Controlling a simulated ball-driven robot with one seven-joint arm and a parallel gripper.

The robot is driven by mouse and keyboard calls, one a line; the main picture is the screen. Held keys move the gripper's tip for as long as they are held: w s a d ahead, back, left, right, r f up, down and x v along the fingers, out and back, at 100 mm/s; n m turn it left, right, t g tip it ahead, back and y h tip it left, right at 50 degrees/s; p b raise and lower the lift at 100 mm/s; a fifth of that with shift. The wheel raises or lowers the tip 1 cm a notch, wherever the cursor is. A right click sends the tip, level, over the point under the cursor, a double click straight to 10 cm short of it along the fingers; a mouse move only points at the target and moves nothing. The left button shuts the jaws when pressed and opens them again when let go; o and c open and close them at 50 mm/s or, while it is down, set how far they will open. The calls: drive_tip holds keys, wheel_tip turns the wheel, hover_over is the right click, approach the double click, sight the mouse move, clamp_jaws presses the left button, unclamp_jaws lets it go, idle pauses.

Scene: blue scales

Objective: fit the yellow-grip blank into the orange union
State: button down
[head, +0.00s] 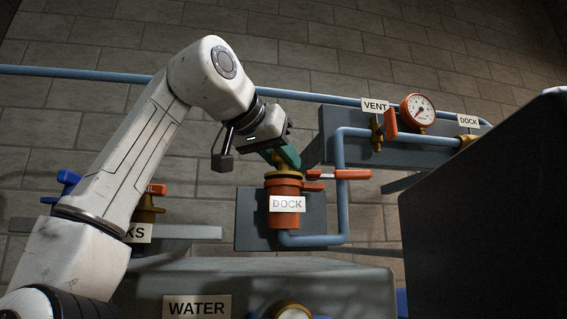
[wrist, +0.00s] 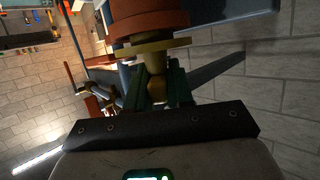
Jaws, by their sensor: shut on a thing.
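The orange union (head: 284,216) with a DOCK sign stands upright on the blue pipe, in front of a grey plate. The yellow-grip blank (head: 285,174) shows as a yellow disc right at the union's top. In the wrist view the blank's disc (wrist: 128,50) lies against or very near the orange union (wrist: 148,22), and I cannot tell whether it is fully seated. My gripper (head: 281,158) comes down from the upper left. Its teal fingers (wrist: 157,86) are shut on the blank's yellow grip, which shows between them.
A red-orange lever (head: 352,174) sticks out right of the union. The blue pipe (head: 341,190) rises beside it. A vent valve (head: 376,135) and gauge (head: 419,110) sit to the upper right. A WATER tank (head: 262,272) stands below, and a dark block (head: 480,190) fills the right.

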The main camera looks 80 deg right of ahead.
drive_tip(key=shift+f, duration=0.35)
drive_tip(key=c, duration=1)
unclamp_jaws()
drive_tip(key=shift+r, duration=0.1)
drive_tip(key=shift+r, duration=0.4)
drive_tip(key=v, duration=1.2)
drive_tip(key=shift+f, duration=0.15)
